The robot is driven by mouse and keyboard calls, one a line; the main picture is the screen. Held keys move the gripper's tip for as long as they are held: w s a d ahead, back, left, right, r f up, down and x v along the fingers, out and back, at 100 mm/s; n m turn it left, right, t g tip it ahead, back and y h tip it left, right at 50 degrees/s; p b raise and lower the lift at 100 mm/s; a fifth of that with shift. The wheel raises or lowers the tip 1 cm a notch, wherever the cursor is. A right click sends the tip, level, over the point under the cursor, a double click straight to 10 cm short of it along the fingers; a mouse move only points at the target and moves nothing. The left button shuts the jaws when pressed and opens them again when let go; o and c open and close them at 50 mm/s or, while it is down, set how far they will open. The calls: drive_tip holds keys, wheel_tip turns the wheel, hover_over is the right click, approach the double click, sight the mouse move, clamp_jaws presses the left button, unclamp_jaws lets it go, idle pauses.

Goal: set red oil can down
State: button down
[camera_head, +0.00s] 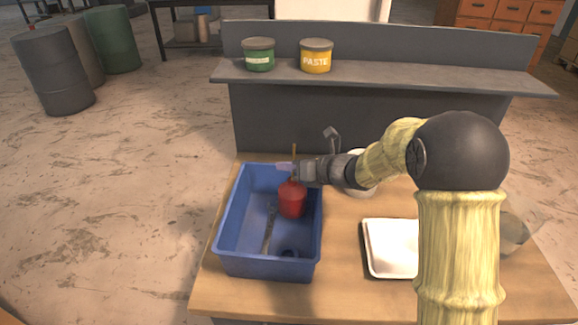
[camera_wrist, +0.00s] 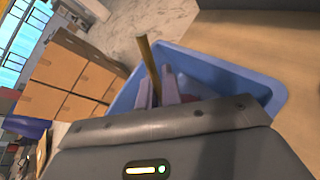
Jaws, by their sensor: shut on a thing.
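The red oil can (camera_head: 292,199) is upright, in or just over the right side of the blue bin (camera_head: 268,268). I cannot tell whether its base touches the bin floor. Its thin brownish spout rises above my gripper (camera_head: 287,167), which is shut on the can near its top. In the wrist view my gripper fingers (camera_wrist: 165,90) show pale purple beside the spout (camera_wrist: 149,60), and the blue bin (camera_wrist: 265,85) lies below. The can's body is mostly hidden there.
A wrench-like tool (camera_head: 269,230) and a dark ring (camera_head: 289,253) lie in the bin. A white tray (camera_head: 390,262) sits on the wooden table (camera_head: 345,295). A green can (camera_head: 258,55) and a yellow paste can (camera_head: 316,56) stand on the grey shelf (camera_head: 400,78) behind.

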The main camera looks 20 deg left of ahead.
drive_tip(key=shift+f+b, duration=0.2)
drive_tip(key=shift+b, duration=0.2)
drive_tip(key=shift+f+b, duration=0.35)
drive_tip(key=shift+b, duration=0.2)
drive_tip(key=c, duration=1.6)
unclamp_jaws()
drive_tip(key=shift+r+p, duration=0.65)
drive_tip(key=shift+p, duration=0.25)
drive_tip(key=shift+d+r, duration=0.15)
drive_tip(key=shift+d, duration=0.15)
drive_tip(key=b+v, duration=0.1)
drive_tip(key=v, duration=1)
drive_tip(key=shift+s+d, duration=0.15)
drive_tip(key=shift+d, duration=0.05)
